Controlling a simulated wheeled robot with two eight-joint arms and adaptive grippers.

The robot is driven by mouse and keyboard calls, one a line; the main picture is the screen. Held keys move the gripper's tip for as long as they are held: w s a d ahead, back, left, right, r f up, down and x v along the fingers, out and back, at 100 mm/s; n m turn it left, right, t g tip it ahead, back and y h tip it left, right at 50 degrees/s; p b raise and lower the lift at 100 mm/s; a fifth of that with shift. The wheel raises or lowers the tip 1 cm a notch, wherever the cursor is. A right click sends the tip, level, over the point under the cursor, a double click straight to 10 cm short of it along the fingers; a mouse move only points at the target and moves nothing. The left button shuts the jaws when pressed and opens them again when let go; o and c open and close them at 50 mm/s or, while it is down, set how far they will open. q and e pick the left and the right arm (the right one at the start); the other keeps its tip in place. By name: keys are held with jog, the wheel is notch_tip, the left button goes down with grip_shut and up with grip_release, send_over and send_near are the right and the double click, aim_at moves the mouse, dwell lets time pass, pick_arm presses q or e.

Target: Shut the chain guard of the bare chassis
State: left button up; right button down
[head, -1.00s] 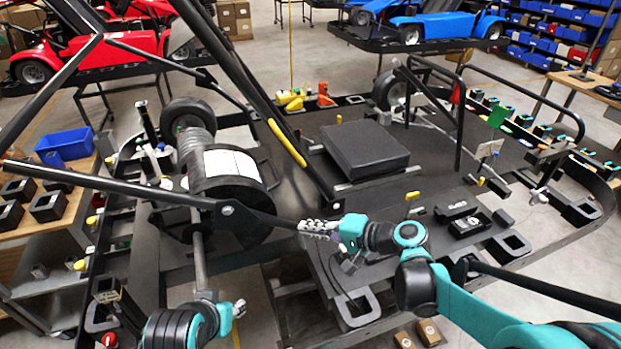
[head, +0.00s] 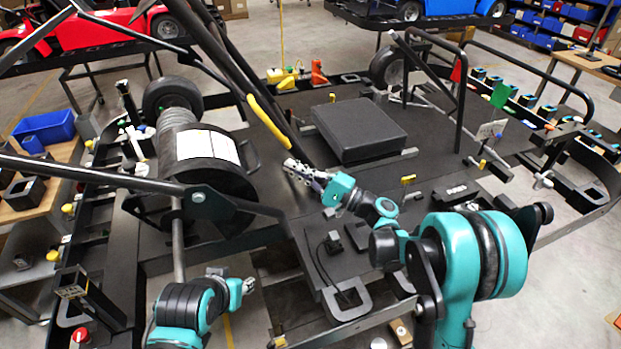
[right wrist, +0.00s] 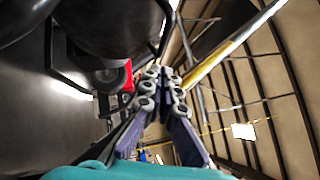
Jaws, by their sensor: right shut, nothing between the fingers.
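The bare chassis (head: 452,240) is a dark kart frame with a flat deck across the middle of the head view. A raised black bar with a yellow grip (head: 268,118) slants over it; I cannot tell whether this belongs to the chain guard, and no guard shows clearly otherwise. My right gripper (head: 290,166) is shut and empty, just below the grip's lower end. In the right wrist view its fingertips (right wrist: 161,74) are together, and a yellow bar (right wrist: 212,62) passes beside them, apart. My left gripper (head: 248,285) is low, front left; its jaws are too small to judge.
A black drum with a white label (head: 207,148) and black bars (head: 90,176) stand left of my right gripper. A black seat pad (head: 362,130) lies behind it. A blue bin (head: 44,127) sits on the left bench. Another kart stand (head: 410,38) is behind.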

jog(key=a, duration=0.2)
jog(key=a+r, duration=0.1)
jog(key=a+r+b, duration=0.1)
jog(key=a, duration=0.1)
jog(key=shift+s+a, duration=0.3)
